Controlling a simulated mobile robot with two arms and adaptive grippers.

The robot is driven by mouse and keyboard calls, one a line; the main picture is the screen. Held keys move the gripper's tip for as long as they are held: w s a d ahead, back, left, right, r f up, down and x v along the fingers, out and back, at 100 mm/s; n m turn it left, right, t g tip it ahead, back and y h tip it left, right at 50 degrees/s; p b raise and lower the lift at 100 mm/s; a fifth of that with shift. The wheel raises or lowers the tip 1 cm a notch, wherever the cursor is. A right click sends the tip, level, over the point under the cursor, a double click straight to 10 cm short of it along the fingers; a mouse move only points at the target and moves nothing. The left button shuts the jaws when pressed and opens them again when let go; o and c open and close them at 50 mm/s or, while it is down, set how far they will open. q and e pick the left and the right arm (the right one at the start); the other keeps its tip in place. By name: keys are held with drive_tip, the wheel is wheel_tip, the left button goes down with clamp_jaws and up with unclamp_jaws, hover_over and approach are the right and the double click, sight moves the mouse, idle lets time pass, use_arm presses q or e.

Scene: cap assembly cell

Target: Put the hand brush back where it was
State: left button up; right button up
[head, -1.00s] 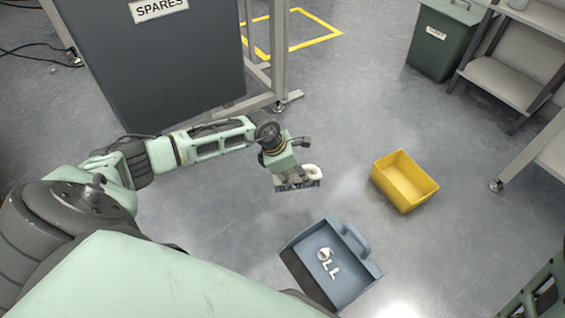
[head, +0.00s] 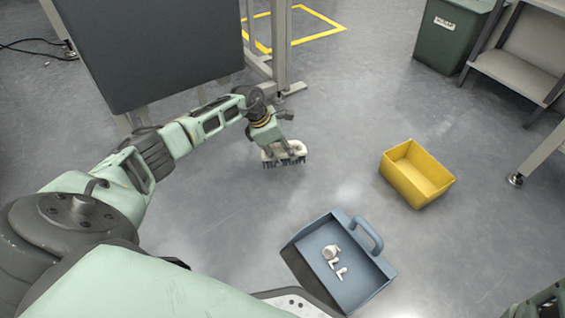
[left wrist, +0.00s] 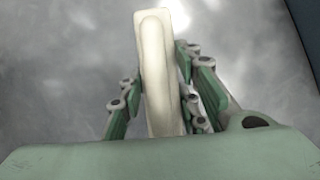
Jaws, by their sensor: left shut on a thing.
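The hand brush (head: 290,154) has a cream back and dark bristles that point down in the head view. My left gripper (head: 275,146) is shut on it and holds it over the grey floor, left of the yellow bin. In the left wrist view the cream handle (left wrist: 157,75) stands between the green fingers of my left gripper (left wrist: 163,95), and the bristles are hidden. I cannot tell whether the bristles touch the floor. Part of my right arm shows at the bottom right corner of the head view, but its gripper is not in view.
A blue dustpan (head: 364,291) with several small white pieces lies on the floor in front. A yellow bin (head: 420,190) stands to its upper right. A dark grey panel (head: 150,50) and metal post (head: 282,50) stand behind my left arm. Floor around the brush is clear.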

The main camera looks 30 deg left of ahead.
sight(283, 159)
use_arm(q)
wheel_tip(283, 159, down, 4)
drive_tip(key=b, duration=0.3)
drive_tip(key=shift+r, duration=0.1)
drive_tip(key=o, duration=1)
drive_tip(key=shift+c, duration=0.2)
drive_tip(key=shift+r, duration=0.2)
drive_tip(key=s+a+p, duration=0.1)
drive_tip(key=s+a+r+p, duration=0.1)
drive_tip(key=shift+s+a+p, duration=0.3)
drive_tip(key=shift+s+p, duration=0.05)
drive_tip(key=s+a+p, duration=0.1)
drive_tip(key=s+a, duration=0.5)
drive_tip(key=shift+s+f, duration=0.1)
drive_tip(key=shift+f, duration=0.05)
